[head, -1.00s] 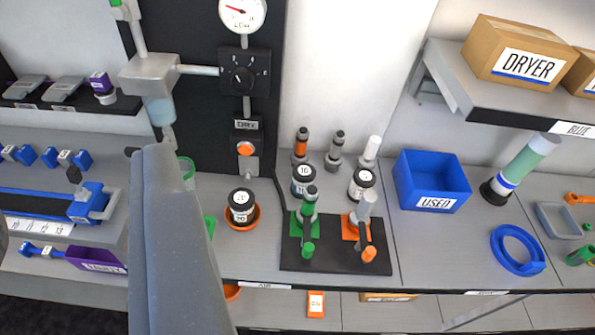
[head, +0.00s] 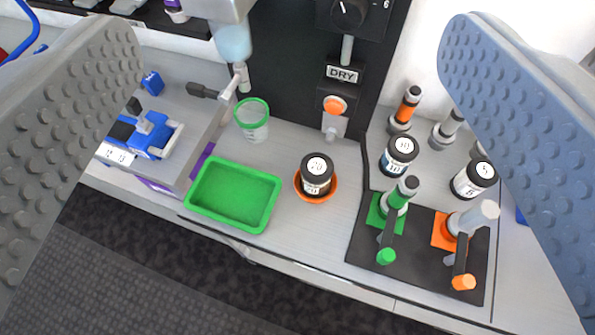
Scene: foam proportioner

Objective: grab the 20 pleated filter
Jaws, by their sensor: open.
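The 20 pleated filter (head: 317,174) is a black-capped cylinder with a white label and the number 20 on top. It stands upright in a round orange dish (head: 329,194) on the grey bench, near the middle of the head view. My gripper (head: 290,130) is open, with one grey studded finger at the left and one at the right of the view. The filter shows between the two fingers but farther off, and nothing is held.
A green tray (head: 233,194) and a clear green-rimmed cup (head: 252,119) stand left of the filter. To the right, filters marked 10 (head: 398,156) and 5 (head: 474,180) stand behind a black mat (head: 420,262) with green and orange fittings. The DRY panel (head: 340,100) rises behind.

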